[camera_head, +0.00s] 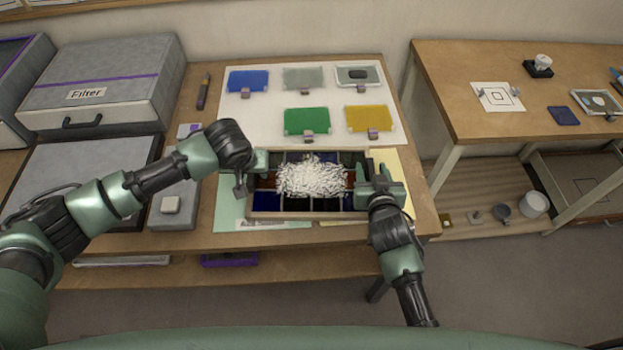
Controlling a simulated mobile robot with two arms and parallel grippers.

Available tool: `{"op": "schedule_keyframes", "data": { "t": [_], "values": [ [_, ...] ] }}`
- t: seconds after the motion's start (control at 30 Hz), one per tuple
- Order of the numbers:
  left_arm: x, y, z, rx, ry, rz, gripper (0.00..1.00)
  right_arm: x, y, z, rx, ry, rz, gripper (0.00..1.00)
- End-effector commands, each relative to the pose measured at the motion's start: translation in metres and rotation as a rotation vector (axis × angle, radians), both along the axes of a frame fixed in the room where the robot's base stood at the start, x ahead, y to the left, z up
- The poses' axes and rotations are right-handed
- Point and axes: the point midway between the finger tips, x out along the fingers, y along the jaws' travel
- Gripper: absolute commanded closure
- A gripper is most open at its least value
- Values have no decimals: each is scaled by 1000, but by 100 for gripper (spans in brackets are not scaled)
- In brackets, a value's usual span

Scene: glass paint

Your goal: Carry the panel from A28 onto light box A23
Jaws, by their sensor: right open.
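No label A28 or A23 can be read, so I cannot tell which panel or light box is meant. Coloured panels with small clips lie on a white sheet (270,118): blue (248,80), grey (303,77), green (307,121), yellow (369,118) and a clear one with a dark patch (345,76). In front is a wooden compartment tray (290,214) with a white shredded heap (312,178) over its middle. My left gripper (247,184) is at the tray's left end; its jaw gap is unclear. My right gripper (378,180) is open at the right end.
A grey box marked Filter (105,90) and other grey cases stand at the left. A second table (470,65) at the right holds a white square target sheet (498,96), a small dark blue panel (563,115) and a framed piece (597,101). A gap separates the tables.

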Motion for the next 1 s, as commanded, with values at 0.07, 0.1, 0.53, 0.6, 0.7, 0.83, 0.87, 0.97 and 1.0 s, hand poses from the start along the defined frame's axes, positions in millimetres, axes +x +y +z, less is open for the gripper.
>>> {"op": "schedule_keyframes", "data": {
  "t": [0.07, 0.1, 0.53, 0.6, 0.7, 0.83, 0.87, 0.97, 1.0],
  "values": [
    [0, 0, 0, 0, 0, 0, 56, 0, 0, 0, 0, 0, 0, 56],
    [0, 0, 0, 0, 0, 0, 62, 0, 0, 0, 0, 0, 0, 62],
    [0, 0, 0, 0, 0, 1, 100, -1, 0, 0, 0, 0, 1, 100],
    [0, 0, 0, 0, 0, 1, 100, -1, 0, 0, 0, 0, 1, 100],
    [0, 0, 0, 0, 0, 1, 100, -1, 0, 0, 0, 0, 1, 100],
    [0, 0, 0, 0, 0, 1, 100, -1, 0, 0, 0, 0, 1, 100],
    [0, 0, 0, 0, 0, 1, 100, -1, 0, 0, 0, 0, 1, 100],
    [0, 0, 1, -1, 0, 1, 100, -1, 0, 0, 0, 0, 1, 100],
    [0, 0, 1, 0, 1, 1, 100, -1, 0, 0, 1, 0, 1, 100]
  ]
}}
